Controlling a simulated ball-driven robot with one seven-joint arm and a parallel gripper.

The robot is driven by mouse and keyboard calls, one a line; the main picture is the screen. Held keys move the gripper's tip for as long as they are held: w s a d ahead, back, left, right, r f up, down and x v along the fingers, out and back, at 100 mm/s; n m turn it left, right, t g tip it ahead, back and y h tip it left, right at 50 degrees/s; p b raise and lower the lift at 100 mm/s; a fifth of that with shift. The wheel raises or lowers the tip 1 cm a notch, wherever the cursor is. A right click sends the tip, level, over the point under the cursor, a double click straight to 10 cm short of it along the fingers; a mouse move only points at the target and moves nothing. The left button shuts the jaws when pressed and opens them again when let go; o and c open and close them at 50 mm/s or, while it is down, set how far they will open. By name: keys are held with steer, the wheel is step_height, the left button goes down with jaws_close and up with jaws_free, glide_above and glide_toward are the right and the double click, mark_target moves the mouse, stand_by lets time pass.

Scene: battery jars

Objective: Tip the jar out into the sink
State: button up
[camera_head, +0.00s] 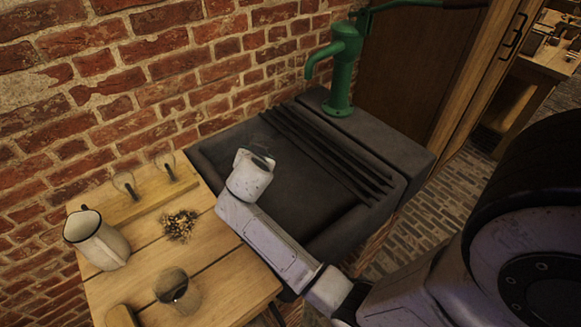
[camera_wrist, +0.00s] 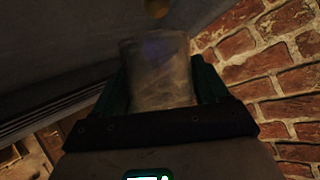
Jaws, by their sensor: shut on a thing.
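My gripper (camera_wrist: 160,88) is shut on a clear glass jar (camera_wrist: 158,62), with a dark green finger on each side of it. The jar looks cloudy, with a faint bluish patch, and I cannot make out what is inside. A small brownish thing (camera_wrist: 157,8) shows beyond its far end; I cannot tell what it is. In the head view my arm reaches over the near left part of the dark stone sink (camera_head: 222,152).
A green hand pump (camera_head: 342,70) stands at the sink's back right. On the wooden table (camera_head: 225,285) at left are a white enamel jug (camera_head: 100,245), another glass jar (camera_head: 178,292) with something dark inside, and a pile of small bits (camera_head: 180,226). A brick wall (camera_head: 130,90) runs behind.

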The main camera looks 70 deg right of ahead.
steer(key=w+a+f+n+g+h+b, duration=0.1)
steer(key=b, duration=0.2)
steer(key=shift+w+a+r+n+g+h+b, duration=0.15)
steer(key=shift+w+r+n+g+h+b, duration=0.1)
steer(key=shift+r+n+h+b, duration=0.15)
steer(key=shift+w+a+r+n+g+h+b, duration=0.1)
steer(key=shift+r+n+g+h+b, duration=0.15)
steer(key=shift+n+h, duration=0.15)
